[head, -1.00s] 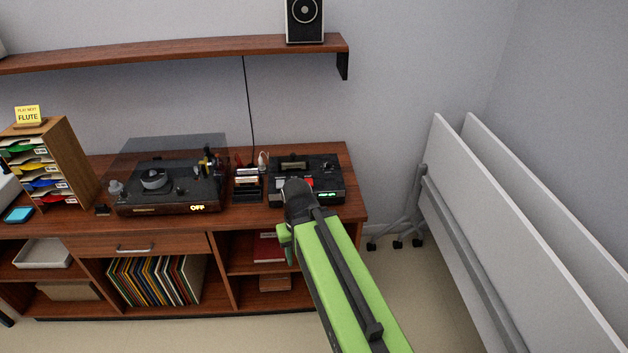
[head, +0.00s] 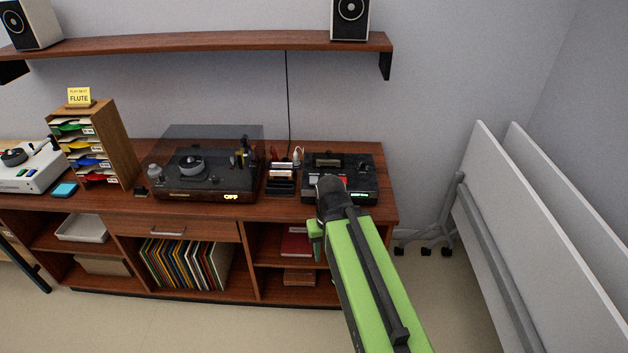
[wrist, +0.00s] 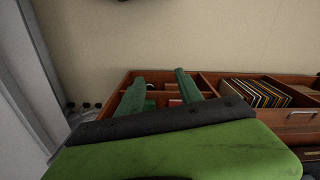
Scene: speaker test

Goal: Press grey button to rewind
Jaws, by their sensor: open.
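A black cassette deck (head: 315,193) with a small red part and a lit green display stands at the right end of the wooden cabinet top in the head view. The dark end of my green arm covers part of its front left. The cabinet's shelves lie beyond the fingers there. In the head view the fingers are mostly hidden, and I cannot tell their distance from the deck.
A paper sorter (head: 118,145) stands further left. White panels (head: 500,240) on a wheeled stand are at the right. Floor is clear in front.

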